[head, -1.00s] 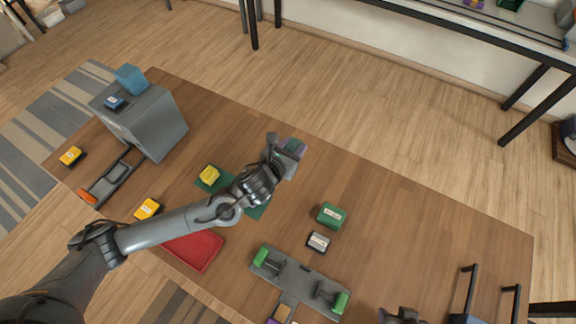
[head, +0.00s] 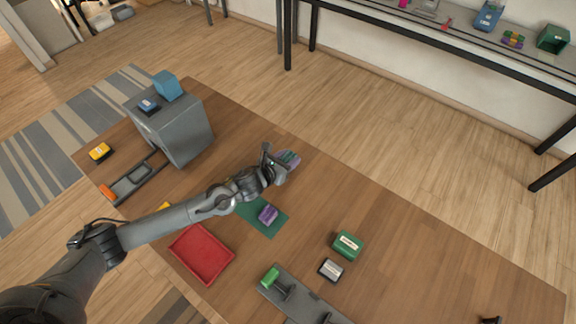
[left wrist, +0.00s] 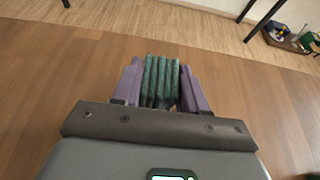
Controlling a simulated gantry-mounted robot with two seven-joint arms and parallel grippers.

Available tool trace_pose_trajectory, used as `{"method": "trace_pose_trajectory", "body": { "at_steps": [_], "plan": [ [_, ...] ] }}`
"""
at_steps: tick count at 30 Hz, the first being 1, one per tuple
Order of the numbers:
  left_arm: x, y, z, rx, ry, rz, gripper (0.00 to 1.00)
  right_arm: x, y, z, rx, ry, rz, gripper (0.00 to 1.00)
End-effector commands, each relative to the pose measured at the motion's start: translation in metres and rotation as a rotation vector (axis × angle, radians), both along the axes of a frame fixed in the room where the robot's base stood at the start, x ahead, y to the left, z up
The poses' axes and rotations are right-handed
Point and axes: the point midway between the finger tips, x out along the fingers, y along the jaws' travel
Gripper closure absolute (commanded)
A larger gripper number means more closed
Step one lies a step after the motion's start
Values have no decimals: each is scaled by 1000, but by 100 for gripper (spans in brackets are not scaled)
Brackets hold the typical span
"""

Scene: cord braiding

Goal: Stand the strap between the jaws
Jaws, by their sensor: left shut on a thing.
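My left gripper (head: 284,162) is over the wooden table beyond the green mat, well away from the clamp. In the left wrist view my left gripper (left wrist: 160,85) has purple fingers shut on a green, ribbed strap (left wrist: 160,80), which sits between them. The strap also shows small at the fingertips in the head view (head: 290,157). The clamp is a grey plate (head: 300,302) with upright jaws. One green-padded jaw (head: 270,277) shows at its left end; the other is cut off at the bottom edge.
A purple block (head: 268,214) lies on the green mat (head: 262,228). A red tray (head: 202,254) is at the left front. A green box (head: 347,246) and a grey-white block (head: 331,270) stand beyond the clamp. A grey cabinet (head: 180,130) has its drawer out.

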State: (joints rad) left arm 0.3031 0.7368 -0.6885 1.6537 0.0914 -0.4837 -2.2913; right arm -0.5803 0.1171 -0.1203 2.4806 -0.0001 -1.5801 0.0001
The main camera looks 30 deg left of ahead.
Motion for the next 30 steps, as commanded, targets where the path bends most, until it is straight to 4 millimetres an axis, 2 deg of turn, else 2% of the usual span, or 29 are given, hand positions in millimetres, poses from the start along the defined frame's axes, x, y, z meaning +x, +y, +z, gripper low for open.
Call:
{"method": "trace_pose_trajectory", "body": {
  "at_steps": [9, 22, 23, 27, 30],
  "plan": [
    [-1, 0, -36, 1, 1, 1, 88, 0, 1, -8, 2, 0, -1, 57],
    [0, 0, -42, 1, 0, 1, 88, 0, -1, -11, -5, 0, 4, 57],
    [0, 0, -41, 1, 1, 1, 55, 0, -2, -11, -7, 0, 4, 57],
    [-1, 0, -41, 1, 1, 1, 33, 0, -2, -10, -8, 1, 5, 57],
    [-1, -1, -41, 1, 1, 1, 32, 0, -2, -10, -8, 1, 5, 57]
  ]
}}
